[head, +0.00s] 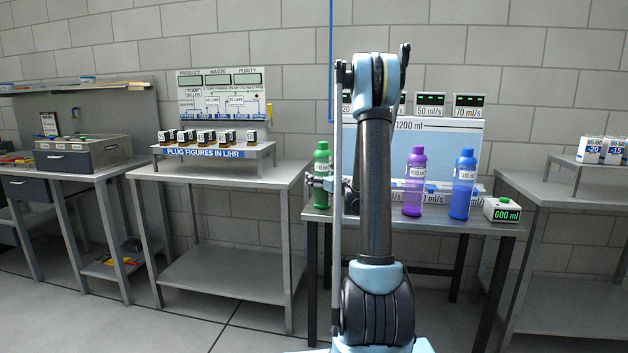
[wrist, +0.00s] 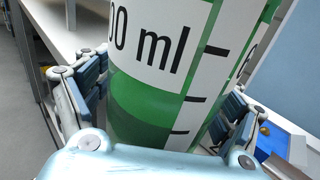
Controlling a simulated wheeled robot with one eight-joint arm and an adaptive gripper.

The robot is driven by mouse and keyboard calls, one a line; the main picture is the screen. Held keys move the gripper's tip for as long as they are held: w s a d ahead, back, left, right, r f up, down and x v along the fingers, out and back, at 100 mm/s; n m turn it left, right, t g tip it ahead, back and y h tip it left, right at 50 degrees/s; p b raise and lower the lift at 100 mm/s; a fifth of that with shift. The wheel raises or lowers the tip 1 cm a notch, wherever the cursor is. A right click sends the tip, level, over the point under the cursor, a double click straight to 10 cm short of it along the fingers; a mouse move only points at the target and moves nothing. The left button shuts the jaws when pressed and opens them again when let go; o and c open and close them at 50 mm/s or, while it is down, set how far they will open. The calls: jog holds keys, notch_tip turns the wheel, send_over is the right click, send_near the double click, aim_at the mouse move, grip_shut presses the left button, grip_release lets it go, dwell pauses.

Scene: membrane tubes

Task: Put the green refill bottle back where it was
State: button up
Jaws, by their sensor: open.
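The green refill bottle (head: 321,168) stands upright at the left end of the middle table (head: 440,222) in the head view. In the wrist view the bottle (wrist: 160,75) fills the middle, with its white "ml" label and black marks close to the camera. My gripper (wrist: 165,110) is open, with one finger on each side of the bottle. Whether the fingers touch it I cannot tell. In the head view my gripper (head: 322,183) is beside the bottle at mid height, partly hidden by my arm.
A purple bottle (head: 414,185) and a blue bottle (head: 463,187) stand to the right on the same table, with a "600 ml" box (head: 502,210) at its right end. A "1200 ml" panel (head: 440,150) stands behind. A side table (head: 225,170) with labelled plugs is at left.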

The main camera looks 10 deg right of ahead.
jog(key=v, duration=1)
jog(key=s+a+f+n+g, duration=0.1)
jog(key=s+a+n+g, duration=0.35)
jog(key=s+n, duration=0.55)
jog(key=s+a+f+n+g, duration=0.2)
jog(key=s+a+n+g, duration=0.35)
jog(key=s, duration=0.65)
jog(key=s+d+f+n+g+h, duration=0.1)
jog(key=s+d+f+n+h, duration=0.1)
jog(key=s+n, duration=0.3)
jog(key=s+d+f+n+g+h, duration=0.1)
jog(key=s+d+f+n+h, duration=0.2)
jog(key=s, duration=0.9)
jog(key=s+d+f+n+g+h, duration=0.1)
jog(key=s+d+f+n+h, duration=0.1)
jog(key=s+n, duration=0.5)
notch_tip(320, 180, down, 3)
jog(key=shift+s+d+r+g+h, duration=0.25)
jog(key=shift+s+g+h, duration=0.15)
jog(key=shift+s+h, duration=0.25)
jog(key=shift+s, duration=0.1)
